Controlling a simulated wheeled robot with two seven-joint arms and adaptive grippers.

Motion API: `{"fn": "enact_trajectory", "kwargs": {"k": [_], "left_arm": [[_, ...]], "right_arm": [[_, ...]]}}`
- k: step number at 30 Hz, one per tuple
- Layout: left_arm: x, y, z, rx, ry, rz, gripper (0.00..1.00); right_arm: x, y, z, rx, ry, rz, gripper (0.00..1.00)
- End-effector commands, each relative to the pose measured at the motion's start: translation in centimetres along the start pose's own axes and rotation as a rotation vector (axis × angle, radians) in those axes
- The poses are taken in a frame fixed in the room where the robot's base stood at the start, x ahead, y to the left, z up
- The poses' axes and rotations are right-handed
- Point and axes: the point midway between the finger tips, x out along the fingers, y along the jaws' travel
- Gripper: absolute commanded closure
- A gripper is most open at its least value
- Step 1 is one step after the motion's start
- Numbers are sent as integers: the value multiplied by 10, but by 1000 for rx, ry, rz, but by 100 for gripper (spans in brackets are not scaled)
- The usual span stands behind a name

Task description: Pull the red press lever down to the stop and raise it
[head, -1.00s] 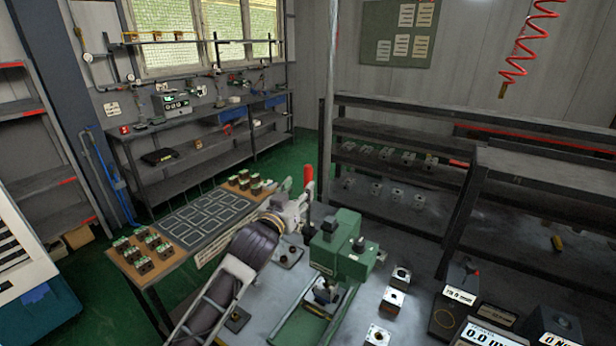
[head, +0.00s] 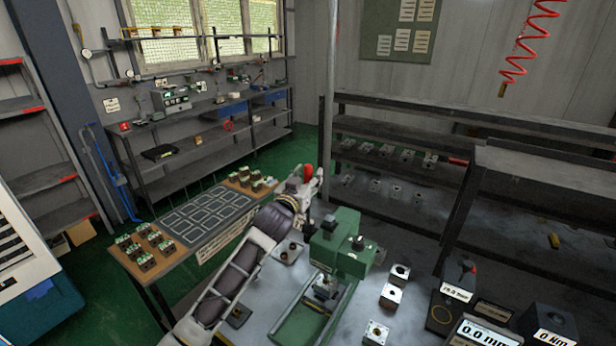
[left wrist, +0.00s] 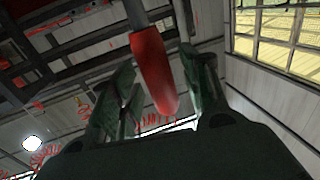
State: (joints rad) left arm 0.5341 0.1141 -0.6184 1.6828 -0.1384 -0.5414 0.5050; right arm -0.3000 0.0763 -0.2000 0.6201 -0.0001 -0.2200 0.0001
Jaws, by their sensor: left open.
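The green press (head: 340,245) stands on the grey bench at lower middle in the head view. Its lever has a red grip (head: 309,172), which shows just above and behind my left gripper (head: 312,188). In the left wrist view the red grip (left wrist: 152,72) hangs from a dark rod and lies between the two fingers of my left gripper (left wrist: 155,90). The fingers are open and stand to either side of the grip. Whether either finger touches it I cannot tell. The lower part of the lever is hidden behind my gripper and arm. My right gripper is not in view.
Small metal blocks (head: 391,296) and a digital display (head: 487,333) sit to the right of the press. A wooden table (head: 207,262) with several green-topped valve blocks stands left of my arm. A thin grey post (head: 328,110) rises behind the press.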

Motion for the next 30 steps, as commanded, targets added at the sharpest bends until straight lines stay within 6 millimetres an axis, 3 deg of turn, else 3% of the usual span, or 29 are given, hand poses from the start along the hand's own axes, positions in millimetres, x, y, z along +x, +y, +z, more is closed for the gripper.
{"fn": "enact_trajectory", "kwargs": {"k": [12, 23, 30], "left_arm": [[3, 0, 0, 1, 0, 0, 54], [3, 0, 0, 1, 0, 0, 99], [3, 0, 0, 1, 0, 0, 100]], "right_arm": [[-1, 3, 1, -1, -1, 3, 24], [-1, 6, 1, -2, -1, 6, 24], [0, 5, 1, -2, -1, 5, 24]]}}
